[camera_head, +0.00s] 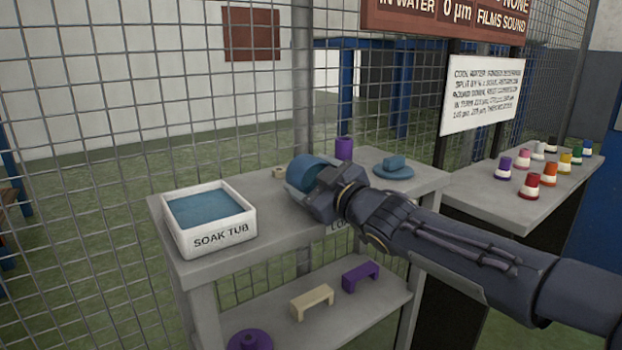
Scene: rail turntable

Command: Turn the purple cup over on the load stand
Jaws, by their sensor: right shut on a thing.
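The purple cup (344,148) stands upright at the back of the grey stand's top, just behind my right gripper; its lower part is hidden. My right gripper (312,190) is shut on a blue round, cup-like piece (306,170), which lies tilted on its side in the jaws above the top. The fingertips are largely hidden by the wrist. The grey stand (270,238) has a label on its front edge, mostly covered by my arm, so I cannot read whether it is the load stand. My left gripper is out of view.
A white soak tub (210,238) with blue liquid sits at the stand's left. A blue piece on a blue disc (394,170) is at its right. The lower shelf (290,330) holds purple and cream pieces. Several coloured cups stand on the right table (480,185). Wire mesh runs behind.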

